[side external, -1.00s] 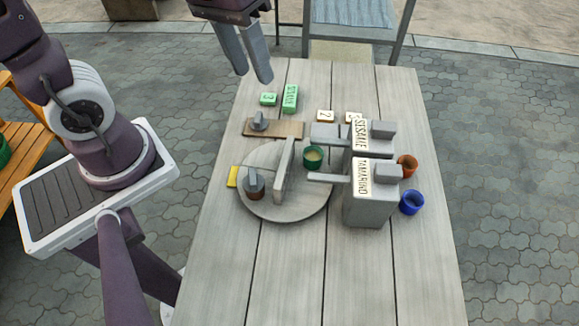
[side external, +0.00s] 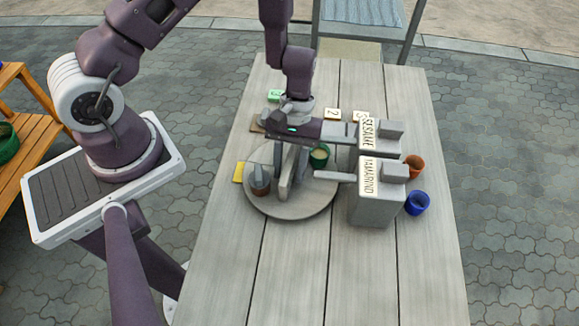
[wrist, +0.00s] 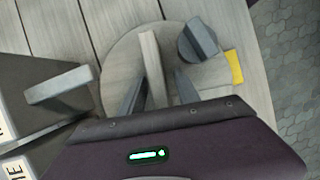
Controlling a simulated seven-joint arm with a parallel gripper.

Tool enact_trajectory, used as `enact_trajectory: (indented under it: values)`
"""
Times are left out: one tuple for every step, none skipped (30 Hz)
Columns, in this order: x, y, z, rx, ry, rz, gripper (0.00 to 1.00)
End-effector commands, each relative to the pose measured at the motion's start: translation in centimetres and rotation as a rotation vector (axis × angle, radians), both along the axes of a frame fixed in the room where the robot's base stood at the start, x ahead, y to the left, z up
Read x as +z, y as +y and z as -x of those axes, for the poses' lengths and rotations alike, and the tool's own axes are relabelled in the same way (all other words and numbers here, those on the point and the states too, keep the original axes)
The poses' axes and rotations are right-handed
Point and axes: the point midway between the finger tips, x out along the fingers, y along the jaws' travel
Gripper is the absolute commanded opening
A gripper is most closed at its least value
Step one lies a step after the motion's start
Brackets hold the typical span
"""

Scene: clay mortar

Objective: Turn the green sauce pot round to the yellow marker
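The green sauce pot (side external: 319,157) stands on the right part of a round grey turntable (side external: 300,211); I do not see it in the wrist view. An upright grey bar (side external: 286,184) crosses the turntable, and it also shows in the wrist view (wrist: 152,62). The yellow marker (side external: 238,172) lies at the turntable's left edge and also shows in the wrist view (wrist: 234,67). A brown pot with a grey handle (side external: 260,182) stands beside the marker. My gripper (wrist: 160,86) is open, pointing down, with one finger on each side of the bar. Contact is unclear.
Two grey blocks labelled SESAME (side external: 368,136) and TAMARIND (side external: 372,205) stand right of the turntable, with arms reaching toward it. The near tabletop is clear.

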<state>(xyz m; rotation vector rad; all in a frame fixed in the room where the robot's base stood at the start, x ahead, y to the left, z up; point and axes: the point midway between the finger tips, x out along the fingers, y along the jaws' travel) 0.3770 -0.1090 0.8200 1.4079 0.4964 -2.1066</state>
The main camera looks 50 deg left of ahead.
Motion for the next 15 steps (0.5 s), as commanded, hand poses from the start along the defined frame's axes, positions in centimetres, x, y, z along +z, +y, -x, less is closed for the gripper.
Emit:
enact_trajectory:
  values:
    - [-0.09,-0.01,0.03,0.0,0.0,0.0,0.38]
    - [-0.1,-0.01,0.03,0.0,-0.001,-0.001,0.38]
    - [-0.09,-0.01,0.03,0.0,-0.001,-0.001,0.38]
    - [-0.08,-0.01,0.02,0.0,-0.001,-0.001,0.38]
    - [-0.06,-0.01,0.03,0.0,-0.001,-0.001,0.38]
    - [-0.06,-0.02,0.02,0.0,0.0,0.0,0.38]
    - [-0.06,-0.01,0.02,0.0,0.0,0.0,0.32]
    - [-0.06,-0.01,0.02,0.0,0.0,0.0,0.26]
    - [-0.04,-0.01,0.03,0.0,0.0,0.0,0.19]
    - [-0.04,-0.02,0.02,-0.001,0.0,0.0,0.13]
    - [-0.04,-0.02,0.02,-0.001,0.0,0.0,0.07]
    - [-0.04,-0.02,0.02,-0.001,0.0,0.0,0.0]
    - [-0.03,-0.02,0.02,-0.001,0.0,0.0,0.0]
    - [-0.03,-0.02,0.02,-0.001,0.0,0.0,0.0]
    - [-0.03,-0.02,0.02,-0.001,0.0,0.0,0.0]
